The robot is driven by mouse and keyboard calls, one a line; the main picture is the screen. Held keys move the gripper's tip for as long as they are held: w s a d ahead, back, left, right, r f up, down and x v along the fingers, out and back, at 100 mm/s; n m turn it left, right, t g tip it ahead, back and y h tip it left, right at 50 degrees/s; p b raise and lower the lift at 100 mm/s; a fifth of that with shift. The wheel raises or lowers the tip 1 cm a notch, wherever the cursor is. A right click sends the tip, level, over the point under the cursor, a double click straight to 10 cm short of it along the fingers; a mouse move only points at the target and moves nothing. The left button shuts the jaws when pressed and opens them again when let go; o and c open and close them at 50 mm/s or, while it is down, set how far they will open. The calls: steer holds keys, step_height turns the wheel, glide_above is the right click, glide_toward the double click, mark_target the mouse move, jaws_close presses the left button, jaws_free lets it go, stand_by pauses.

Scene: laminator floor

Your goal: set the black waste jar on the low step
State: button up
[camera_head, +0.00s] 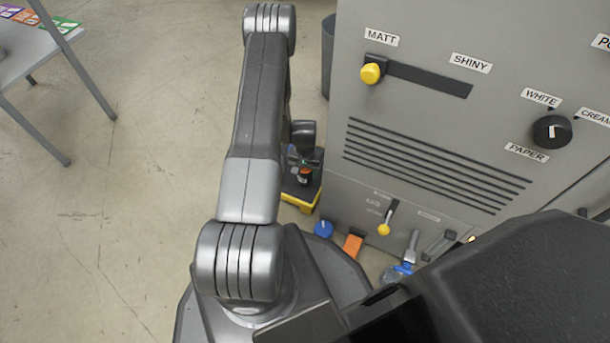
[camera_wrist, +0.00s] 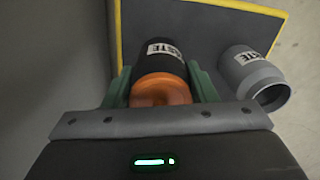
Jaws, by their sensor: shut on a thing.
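The black waste jar (camera_wrist: 166,58) has an orange lid and a white label. My gripper (camera_wrist: 160,72) is shut on it, with a green finger on each side. The low step (camera_wrist: 215,27) is dark with a yellow edge and lies beneath the jar in the wrist view. I cannot tell whether the jar touches it. In the head view the step (camera_head: 302,206) stands by the grey machine. The jar (camera_head: 305,174) shows there small and partly hidden by my arm.
A grey jar (camera_wrist: 252,80), also labelled, is beside the black jar in the wrist view, at the step's right side. The grey machine (camera_head: 430,130) rises close to the step. Blue (camera_head: 323,228) and orange (camera_head: 353,244) items are near its base. Open floor lies left.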

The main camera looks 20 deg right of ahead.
steer(key=shift+f, duration=0.85)
steer(key=shift+f, duration=0.1)
steer(key=o, duration=1.2)
steer(key=shift+f, duration=0.1)
steer(key=shift+c, duration=0.2)
step_height(320, 180, up, 12)
steer(key=p, duration=0.4)
steer(key=shift+r, duration=0.2)
